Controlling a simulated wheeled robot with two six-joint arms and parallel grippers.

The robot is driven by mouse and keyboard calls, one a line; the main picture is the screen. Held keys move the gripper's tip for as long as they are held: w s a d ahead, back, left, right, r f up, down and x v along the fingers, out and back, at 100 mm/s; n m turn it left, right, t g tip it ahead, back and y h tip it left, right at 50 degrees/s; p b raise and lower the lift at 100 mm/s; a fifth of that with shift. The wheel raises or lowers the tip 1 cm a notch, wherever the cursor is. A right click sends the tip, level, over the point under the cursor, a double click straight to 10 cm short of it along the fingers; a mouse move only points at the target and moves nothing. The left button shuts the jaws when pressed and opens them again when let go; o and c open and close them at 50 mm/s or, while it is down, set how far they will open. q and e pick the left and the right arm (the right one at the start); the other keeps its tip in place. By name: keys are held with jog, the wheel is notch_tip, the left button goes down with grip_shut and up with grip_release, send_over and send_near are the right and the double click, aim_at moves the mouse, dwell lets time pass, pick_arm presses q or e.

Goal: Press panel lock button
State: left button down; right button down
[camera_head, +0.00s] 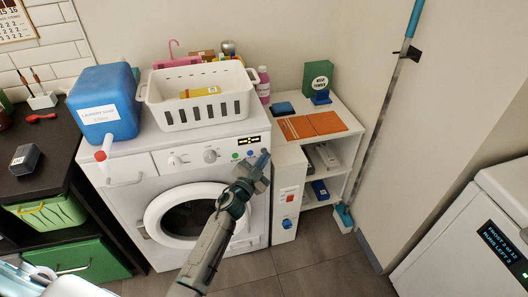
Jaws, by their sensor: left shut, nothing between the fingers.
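A white washing machine (141,163) stands in the middle. Its front panel carries two round knobs (210,156), a small lit display (249,140) and small coloured buttons, with a green one (235,156) and a blue one (250,153) visible. None can be read as the panel lock button at this size. My left gripper (264,158) is shut and empty, its tips at the panel's right end, just right of the blue button. I cannot tell whether they touch the panel. The gripper may hide part of the panel there. My right gripper is not in view.
A blue soap container (104,97) and a white basket (205,113) stand on the washer. A narrow white unit with a red patch (290,198) and a shelf (340,150) adjoin it on the right. A mop (385,110) leans by the wall. Grey floor (310,270) lies clear in front.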

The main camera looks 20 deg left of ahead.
pick_arm(q)
jog(key=shift+w+a, duration=0.15)
jog(key=shift+w, duration=0.1)
dwell(0.4)
jog(key=shift+s, duration=0.1)
jog(key=shift+s+d, duration=0.3)
jog(key=shift+s, duration=0.1)
jog(key=s+d+p, duration=0.2)
jog(key=s+d, duration=0.1)
jog(key=s, duration=0.2)
jog(key=shift+d, duration=0.2)
dwell(0.3)
dwell(0.4)
